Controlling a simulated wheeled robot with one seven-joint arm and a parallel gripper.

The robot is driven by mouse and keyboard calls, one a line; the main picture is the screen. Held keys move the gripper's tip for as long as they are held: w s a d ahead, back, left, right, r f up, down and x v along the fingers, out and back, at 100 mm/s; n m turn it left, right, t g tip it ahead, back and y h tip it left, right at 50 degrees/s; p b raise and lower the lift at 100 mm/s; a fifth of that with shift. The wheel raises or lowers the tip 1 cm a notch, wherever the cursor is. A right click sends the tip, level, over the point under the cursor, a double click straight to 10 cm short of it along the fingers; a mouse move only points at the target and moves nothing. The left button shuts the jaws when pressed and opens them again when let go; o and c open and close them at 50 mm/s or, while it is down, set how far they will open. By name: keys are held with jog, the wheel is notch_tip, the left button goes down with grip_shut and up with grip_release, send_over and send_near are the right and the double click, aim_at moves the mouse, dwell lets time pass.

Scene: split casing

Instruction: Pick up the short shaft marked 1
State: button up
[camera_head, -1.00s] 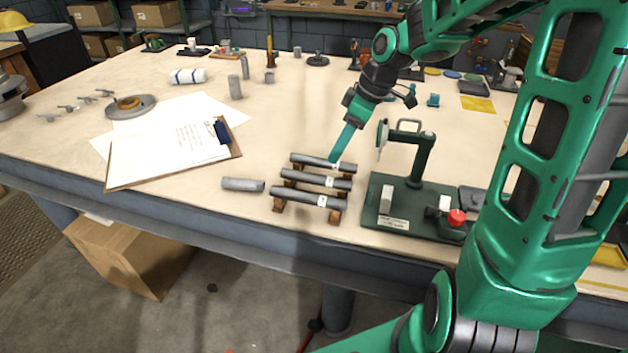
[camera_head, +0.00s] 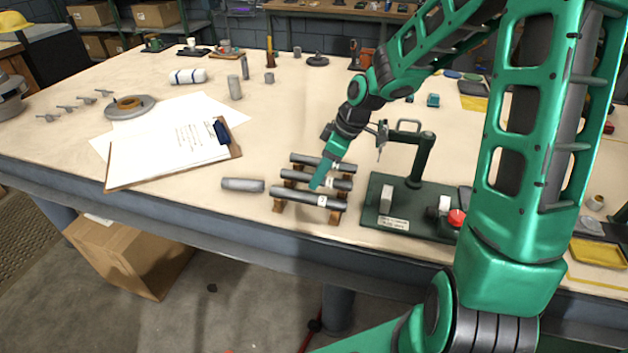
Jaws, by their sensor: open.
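Three dark grey shafts lie side by side on a small wooden rack (camera_head: 335,218) near the table's front edge. They are the back shaft (camera_head: 308,159), the middle shaft (camera_head: 296,176) and the front shaft (camera_head: 290,194). Each has a white tag near its right end; the marks are too small to read, so I cannot tell which is marked 1. My gripper (camera_head: 316,186) is open and points down over the rack, its tips at the middle and front shafts. It hides part of the middle and back shafts. Contact cannot be told.
A loose grey cylinder (camera_head: 243,185) lies left of the rack. A green press-like fixture (camera_head: 400,205) with a red button stands close on the right. A clipboard (camera_head: 170,155) lies further left. The table between clipboard and rear items is mostly clear.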

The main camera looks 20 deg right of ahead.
jog(key=shift+a+f, duration=0.15)
jog(key=shift+f, duration=0.2)
grip_shut()
jog(key=shift+w, duration=0.1)
jog(key=shift+w+r, duration=0.15)
dwell(1.0)
